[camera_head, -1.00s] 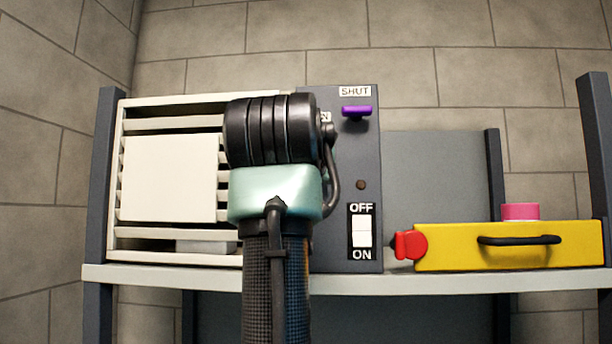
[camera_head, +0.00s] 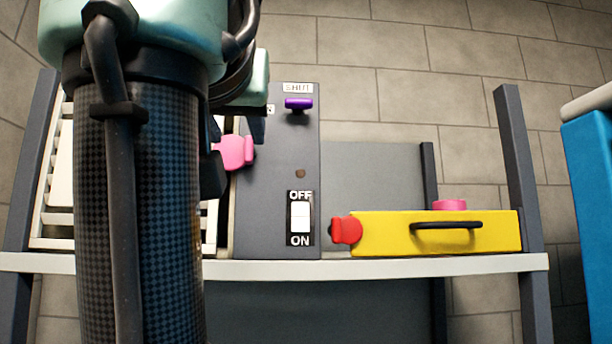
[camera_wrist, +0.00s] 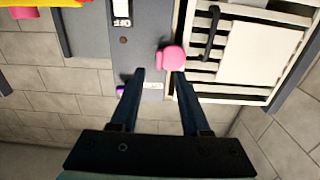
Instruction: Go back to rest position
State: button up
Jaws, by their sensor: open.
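My gripper (camera_wrist: 159,74) shows in the wrist view with two dark fingers apart and nothing between them. A pink knob (camera_wrist: 172,60) appears beside the tip of the right finger there; I cannot tell if they touch. In the head view my arm fills the left side and hides much of the white slatted unit. The pink knob (camera_head: 233,152) shows just right of my arm, at the left edge of the grey panel (camera_head: 270,200). The slatted unit (camera_wrist: 255,60) with its pale square plate shows better in the wrist view.
The grey panel has a purple lever (camera_head: 298,104) under a SHUT label and an OFF/ON switch (camera_head: 300,217). Right of it, a yellow box (camera_head: 390,233) with a red knob (camera_head: 346,230) sits on the pale shelf (camera_head: 400,266). A blue object (camera_head: 590,200) stands far right.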

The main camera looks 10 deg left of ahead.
jog(key=shift+s+d, duration=0.1)
jog(key=shift+s, duration=0.25)
dwell(0.3)
jog(key=w+d+f+m+t+h+b, duration=0.1)
jog(key=w+d+f+t, duration=0.15)
jog(key=f, duration=0.25)
jog(key=w+d+f+t+b, duration=0.1)
jog(key=d+f+t+b, duration=0.1)
jog(key=d+f, duration=0.3)
jog(key=s+d+f+m+t+h+b, duration=0.2)
jog(key=s+d+f+t+h, duration=0.2)
jog(key=s+d+f, duration=0.3)
jog(key=s+f+t, duration=0.1)
jog(key=s+f, duration=0.1)
jog(key=s, duration=0.3)
jog(key=shift+d+f, duration=0.25)
jog(key=shift+d, duration=0.1)
jog(key=shift+t, duration=0.25)
